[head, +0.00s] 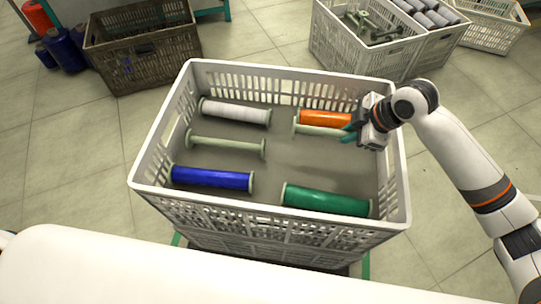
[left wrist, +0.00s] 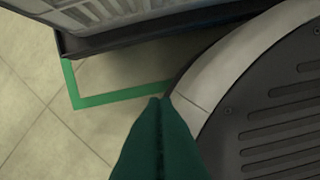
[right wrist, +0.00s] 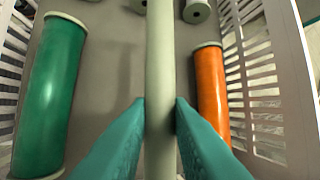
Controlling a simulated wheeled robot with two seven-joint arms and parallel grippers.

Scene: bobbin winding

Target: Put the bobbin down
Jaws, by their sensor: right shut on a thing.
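My right gripper (head: 352,130) is inside the right part of the white crate (head: 145,165). It is shut on a pale, bare bobbin (head: 318,130), gripped around its shaft. In the right wrist view the fingertips (right wrist: 160,103) press on both sides of this bobbin (right wrist: 160,65). It looks nearer than the crate floor, but I cannot tell whether it touches it. It lies just in front of the orange bobbin (head: 326,118), roughly parallel to it. My left gripper (left wrist: 160,100) is shut and empty, low outside a crate; the head view does not show it.
The crate also holds a white bobbin (head: 236,112), another bare bobbin (head: 226,146), a blue bobbin (head: 212,179) and a green bobbin (head: 326,200). The middle floor is clear. More crates stand behind: a brown one (head: 150,55) and a white one (head: 345,55).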

